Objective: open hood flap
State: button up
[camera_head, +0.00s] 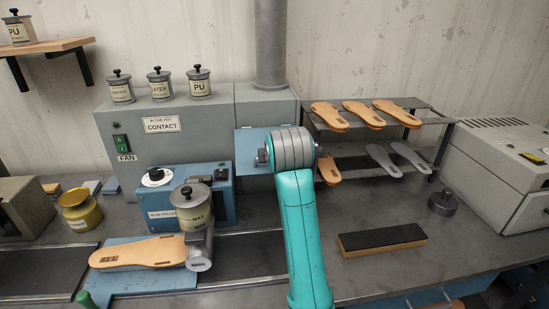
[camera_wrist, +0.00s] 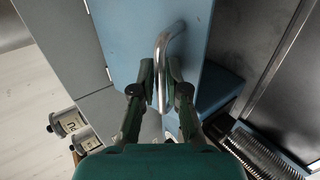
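The hood flap (camera_head: 250,143) is a light blue panel on the front of the grey hood (camera_head: 145,141), right of its CONTACT label. My arm covers its right part in the head view. In the wrist view the flap (camera_wrist: 130,35) fills the upper middle and carries a bent metal handle (camera_wrist: 161,62). My gripper (camera_wrist: 161,72) has one finger on each side of the handle, very close to it. Whether both fingers press on the bar cannot be told. The flap looks shut or nearly shut. In the head view the fingers are hidden behind my wrist.
The blue glue roller (camera_head: 215,205) with its pot stands left of my arm. A rack (camera_head: 424,121) with sandal soles stands to the right. Several labelled cans, including PU (camera_head: 200,87), sit on the hood. A black-topped block (camera_head: 382,240) lies on the bench (camera_head: 375,205).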

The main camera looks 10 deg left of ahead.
jog(key=shift+o, duration=1.1)
jog(key=shift+s, duration=0.1)
jog(key=v, duration=1.1)
jog(key=shift+s+d+r, duration=0.2)
jog(key=shift+s+r, duration=0.05)
jog(key=shift+r, duration=0.05)
